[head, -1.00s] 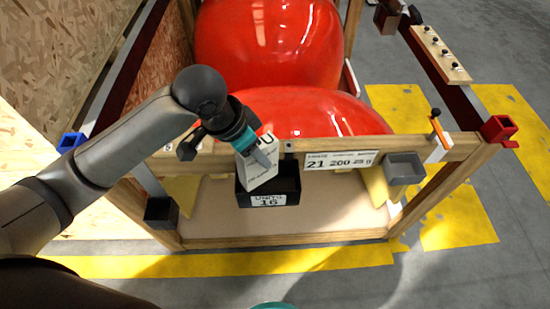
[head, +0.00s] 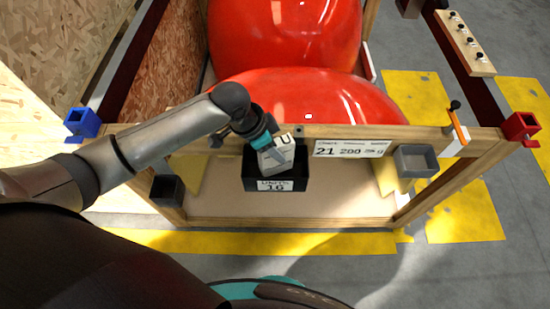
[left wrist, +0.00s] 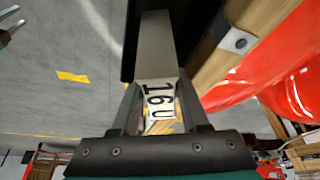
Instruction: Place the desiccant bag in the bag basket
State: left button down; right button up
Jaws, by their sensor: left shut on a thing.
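The desiccant bag (head: 283,158) is a white pack with dark print. My left gripper (head: 270,152) is shut on it. The bag (left wrist: 157,68) also shows between the fingers in the left wrist view, with "16" and "U" on it. The bag basket (head: 300,177) is a black open box labelled "UNITS 16" on the front of the wooden frame. The bag is tilted at the basket's mouth, with its lower part within the opening. The basket's dark wall (left wrist: 204,22) shows behind the bag in the wrist view. My right gripper (left wrist: 20,16) shows as two parted prongs at the edge.
Large red domes (head: 310,100) stand behind the wooden beam (head: 230,140). A grey bin (head: 415,160), a dark bin (head: 167,190), a blue holder (head: 82,122) and a red holder (head: 520,127) hang on the frame. Floor in front is free.

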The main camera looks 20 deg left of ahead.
pick_arm(q)
jog(key=shift+f+b, duration=0.45)
jog(key=shift+f, duration=1.85)
jog(key=shift+f, duration=0.15)
jog(key=c, duration=0.7)
grip_release()
jog(key=p+v, duration=0.2)
jog(key=v, duration=1)
jog(key=shift+p, duration=0.3)
jog(key=shift+d, duration=0.1)
